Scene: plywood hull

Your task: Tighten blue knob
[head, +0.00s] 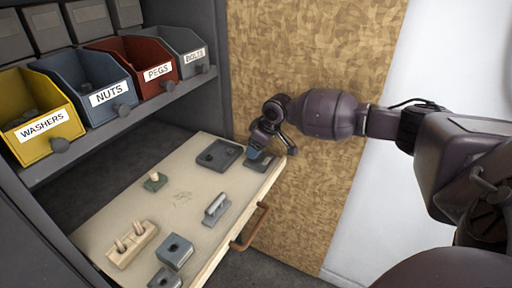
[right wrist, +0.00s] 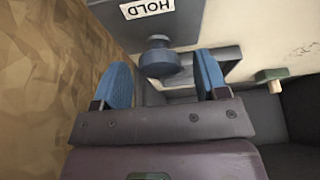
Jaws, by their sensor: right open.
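The blue knob (right wrist: 158,60) shows in the right wrist view, round and dull blue, in front of a dark grey plate with a white HOLD label (right wrist: 147,8). My right gripper (right wrist: 164,78) is open, with its two blue-padded fingers apart on either side of the knob's lower part; I cannot tell whether they touch it. In the head view my right gripper (head: 270,146) is over the far right corner of the tan board (head: 150,205) and hides the knob there. My left gripper is not in view.
Yellow (head: 40,118), blue (head: 88,88), red (head: 140,62) and grey (head: 182,50) labelled bins stand on a shelf at left. The board carries a dark tray (head: 218,154), a grey handle block (head: 216,209), a wooden peg block (head: 131,244) and grey blocks (head: 174,252). A plywood wall stands behind.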

